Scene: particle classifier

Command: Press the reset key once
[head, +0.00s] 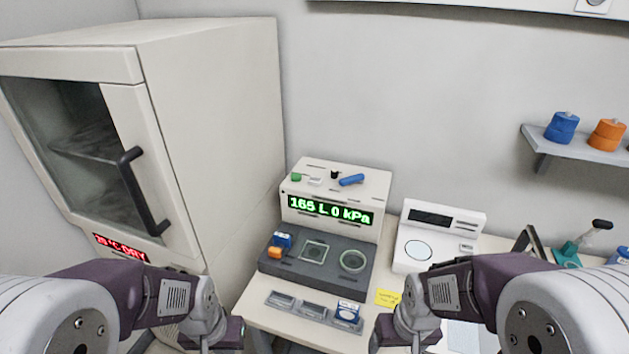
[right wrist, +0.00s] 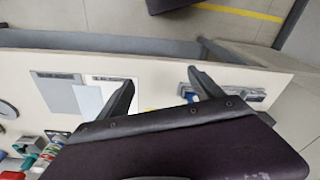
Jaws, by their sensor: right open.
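The classifier machine (head: 310,178) stands on the bench in the middle of the head view. Its green display (head: 327,211) reads "165 L 0 kPa". On its top are a green knob (head: 296,177), a small white key (head: 315,181), a black knob (head: 334,174) and a blue lever (head: 351,180). I cannot read which is the reset key. My right gripper (right wrist: 162,78) is open and empty above the bench in the right wrist view; in the head view it is low, right of the machine. My left gripper (head: 205,346) is at the bottom edge, its fingertips cut off.
A slotted tray (head: 298,307) holding a blue-and-white box (head: 347,312) lies before the machine. A yellow note (head: 388,297) and a white scale (head: 437,228) are to its right. A tall cabinet (head: 215,120) stands left. A wall shelf (head: 580,147) is at right.

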